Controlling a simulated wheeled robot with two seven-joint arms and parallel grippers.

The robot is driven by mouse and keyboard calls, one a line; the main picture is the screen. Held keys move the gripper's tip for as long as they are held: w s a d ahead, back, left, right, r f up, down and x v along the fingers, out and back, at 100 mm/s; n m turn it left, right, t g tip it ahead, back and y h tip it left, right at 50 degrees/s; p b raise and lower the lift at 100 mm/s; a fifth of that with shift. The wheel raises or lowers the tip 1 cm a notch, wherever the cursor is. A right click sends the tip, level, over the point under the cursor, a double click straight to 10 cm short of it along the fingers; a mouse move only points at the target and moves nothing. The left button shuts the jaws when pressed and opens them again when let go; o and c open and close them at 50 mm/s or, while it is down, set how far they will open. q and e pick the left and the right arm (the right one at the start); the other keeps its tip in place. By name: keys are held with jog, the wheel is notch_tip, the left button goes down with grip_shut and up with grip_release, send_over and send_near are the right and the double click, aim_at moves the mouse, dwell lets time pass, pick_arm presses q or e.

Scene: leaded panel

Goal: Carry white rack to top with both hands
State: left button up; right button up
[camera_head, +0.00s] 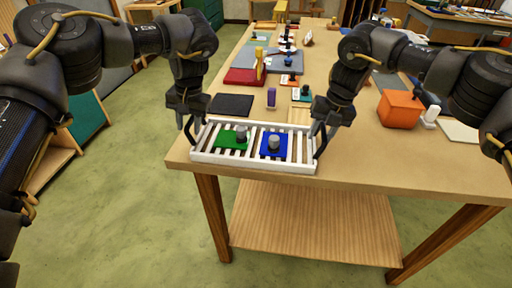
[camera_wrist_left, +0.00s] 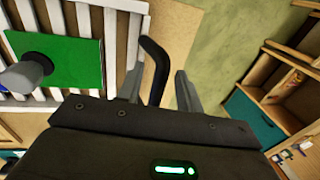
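The white rack (camera_head: 205,155), a slatted tray with a raised rim, is at the near left corner of the wooden table top (camera_head: 420,165). It appears level and resting there. A green plate (camera_head: 228,140) and a blue plate (camera_head: 268,150), each with a grey knob, lie on its slats. My left gripper (camera_head: 190,128) is at the rack's left end. In the left wrist view its fingers (camera_wrist_left: 160,90) stand apart on either side of a black curved handle (camera_wrist_left: 153,58). My right gripper (camera_head: 321,132) is at the right end by another dark handle; its finger gap is unclear.
Behind the rack lie a black pad (camera_head: 232,104), a purple piece (camera_head: 271,97) and a red tray (camera_head: 242,76). An orange block (camera_head: 399,109) stands to the right. A lower shelf (camera_head: 310,220) sits under the table. Green floor (camera_head: 120,190) is open to the left.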

pick_arm(q)
jog(key=shift+w, duration=0.1)
pick_arm(e)
jog(key=shift+w+f, duration=0.1)
pick_arm(q)
jog(key=shift+d+r, duration=0.1)
jog(key=shift+r, duration=0.3)
notch_tip(320, 180, up, 11)
jog(key=d, duration=0.2)
jog(key=shift+s, duration=0.2)
pick_arm(e)
notch_tip(320, 180, up, 12)
jog(key=d, duration=0.2)
pick_arm(q)
jog(key=shift+d, duration=0.1)
pick_arm(e)
jog(key=shift+d, duration=0.1)
